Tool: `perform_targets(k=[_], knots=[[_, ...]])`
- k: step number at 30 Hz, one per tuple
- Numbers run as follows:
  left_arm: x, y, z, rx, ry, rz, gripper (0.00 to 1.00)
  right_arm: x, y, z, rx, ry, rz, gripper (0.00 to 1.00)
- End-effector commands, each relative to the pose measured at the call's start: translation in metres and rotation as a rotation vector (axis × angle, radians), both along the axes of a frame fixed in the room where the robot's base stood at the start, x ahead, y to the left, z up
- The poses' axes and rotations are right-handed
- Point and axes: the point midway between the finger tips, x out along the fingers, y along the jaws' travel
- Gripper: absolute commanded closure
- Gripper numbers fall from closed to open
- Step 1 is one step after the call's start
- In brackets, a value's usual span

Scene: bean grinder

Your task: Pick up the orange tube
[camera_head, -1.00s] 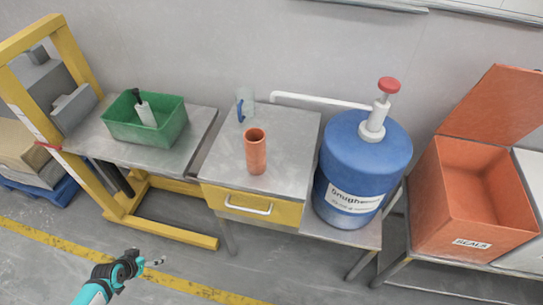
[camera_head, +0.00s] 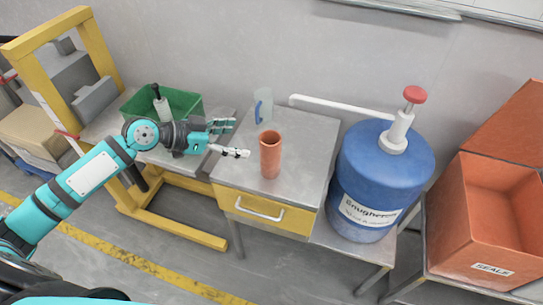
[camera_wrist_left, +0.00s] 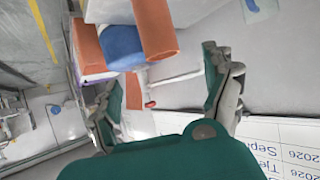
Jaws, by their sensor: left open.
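The orange tube (camera_head: 270,155) stands upright on the metal top of the small table with a yellow drawer (camera_head: 262,210). It also shows in the left wrist view (camera_wrist_left: 156,28), at the top, beyond the open fingers. My left gripper (camera_head: 237,139) is open and empty, just left of the tube, with its fingers pointing right toward it. The fingers appear apart from the tube. My right gripper is not in view.
A clear cup with a blue handle (camera_head: 263,104) stands behind the tube. A blue drum with a red-topped pump (camera_head: 382,175) is to the right, then an orange bin (camera_head: 488,220). A green crate (camera_head: 182,102) sits behind my left arm.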

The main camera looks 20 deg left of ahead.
Motion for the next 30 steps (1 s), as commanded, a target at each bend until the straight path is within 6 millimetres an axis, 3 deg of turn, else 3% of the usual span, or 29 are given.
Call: perform_targets(k=[6,14,21,30], knots=[[0.028,-0.03,-0.018,-0.005,0.0,0.002,0.16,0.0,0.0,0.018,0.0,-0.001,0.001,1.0],[0.041,-0.043,-0.033,-0.001,0.001,0.003,0.16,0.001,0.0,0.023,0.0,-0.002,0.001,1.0],[0.06,-0.061,-0.05,-0.003,0.003,0.003,0.16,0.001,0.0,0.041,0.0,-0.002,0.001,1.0],[0.071,-0.072,-0.063,-0.001,0.001,0.004,0.16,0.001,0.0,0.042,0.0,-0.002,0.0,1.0]])
